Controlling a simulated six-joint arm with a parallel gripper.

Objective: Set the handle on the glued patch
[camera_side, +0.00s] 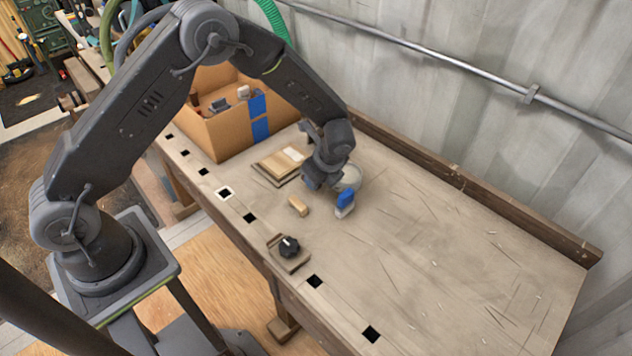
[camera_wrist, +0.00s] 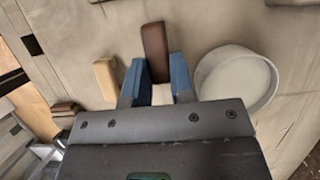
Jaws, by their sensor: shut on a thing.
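My gripper (camera_wrist: 158,82) has blue fingers and is shut on a dark brown bar (camera_wrist: 154,48), which looks like the handle. The bar sticks out beyond the fingertips in the wrist view; in the side view I cannot make it out. In the side view my gripper (camera_side: 343,203) is low over the bench, with a blue finger showing. A flat wooden panel (camera_side: 268,171) lies to its upper left, in front of the cardboard box. A pale patch (camera_side: 292,154) shows on the panel; I cannot tell whether it is glue.
A white round dish (camera_wrist: 238,84) stands close beside my gripper. A small pale wooden block (camera_side: 298,206) lies on its other side. A black knob (camera_side: 289,245) sits on a small board near the bench edge. A cardboard box (camera_side: 228,134) stands behind. The right of the bench is clear.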

